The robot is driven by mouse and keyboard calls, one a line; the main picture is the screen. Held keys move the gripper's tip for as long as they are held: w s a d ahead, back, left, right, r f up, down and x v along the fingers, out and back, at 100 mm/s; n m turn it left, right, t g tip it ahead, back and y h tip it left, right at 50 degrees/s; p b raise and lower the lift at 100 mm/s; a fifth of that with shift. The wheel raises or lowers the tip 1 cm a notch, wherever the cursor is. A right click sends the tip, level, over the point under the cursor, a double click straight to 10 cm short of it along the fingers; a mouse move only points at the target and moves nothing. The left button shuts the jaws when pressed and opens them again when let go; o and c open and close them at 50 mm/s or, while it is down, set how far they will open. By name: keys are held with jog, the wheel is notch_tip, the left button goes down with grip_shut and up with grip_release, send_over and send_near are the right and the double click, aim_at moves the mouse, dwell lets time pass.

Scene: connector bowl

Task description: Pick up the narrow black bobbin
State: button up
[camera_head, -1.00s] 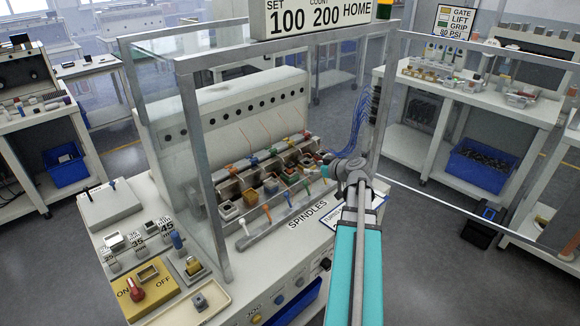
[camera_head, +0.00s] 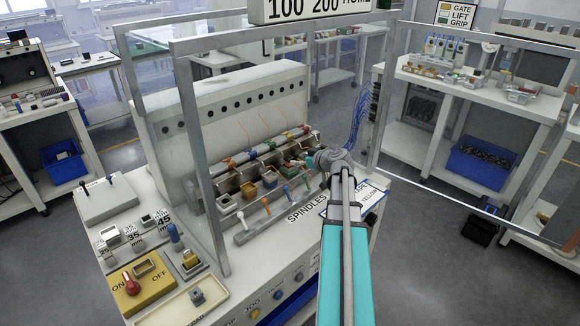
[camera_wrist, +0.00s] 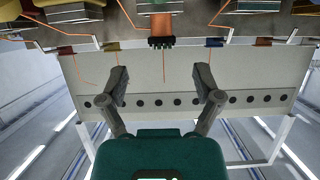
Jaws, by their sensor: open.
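My gripper (camera_wrist: 162,88) is open and empty in the wrist view, its two fingers apart in front of the pale perforated panel. A small dark bobbin (camera_head: 197,296) lies in the cream tray. I cannot tell which is the narrow black one.
A clear guard with grey posts (camera_head: 202,165) stands around the winding machine. A grey rail (camera_head: 270,220) with coloured pegs runs before the spindles. A yellow switch box (camera_head: 141,287) and the cream tray (camera_head: 183,306) are at front left.

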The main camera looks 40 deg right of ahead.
aim_at(289, 159)
jog(key=shift+w+f, duration=0.2)
jog(key=shift+w, duration=0.4)
jog(key=shift+b+x, duration=1.15)
jog(key=shift+x, duration=1.5)
jog(key=shift+s+a, duration=0.1)
jog(key=shift+a, duration=0.05)
jog(key=shift+c, duration=0.3)
jog(key=c, duration=1)
